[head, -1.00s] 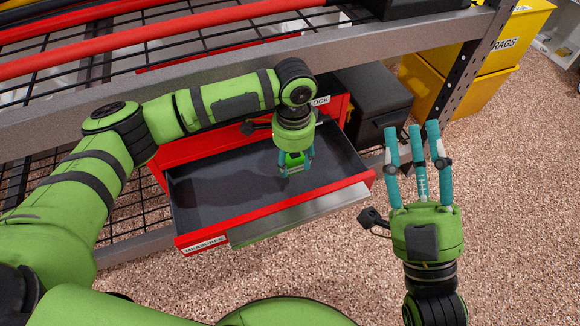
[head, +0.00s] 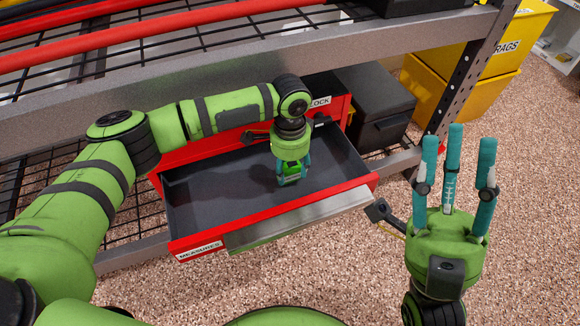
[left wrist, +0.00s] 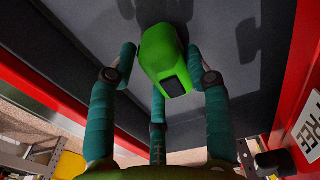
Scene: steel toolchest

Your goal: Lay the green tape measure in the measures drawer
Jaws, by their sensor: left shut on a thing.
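The green tape measure (head: 292,169) is held between the fingers of my left gripper (head: 292,180), inside the outline of the open measures drawer (head: 240,221). In the left wrist view, the tape measure (left wrist: 160,55) sits between the teal fingers over the dark drawer floor. I cannot tell whether it touches the floor. The drawer has a red rim, a dark empty floor and a "MEASURES" label on its front. My right gripper (head: 456,155) is open and empty, fingers pointing up, to the right of the drawer.
The drawer belongs to a red toolchest (head: 335,112) under a grey steel shelf beam (head: 170,98). A black box (head: 372,105) stands right of the chest. Yellow bins (head: 480,85), one marked "RAGS", stand behind the upright. The speckled floor in front is clear.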

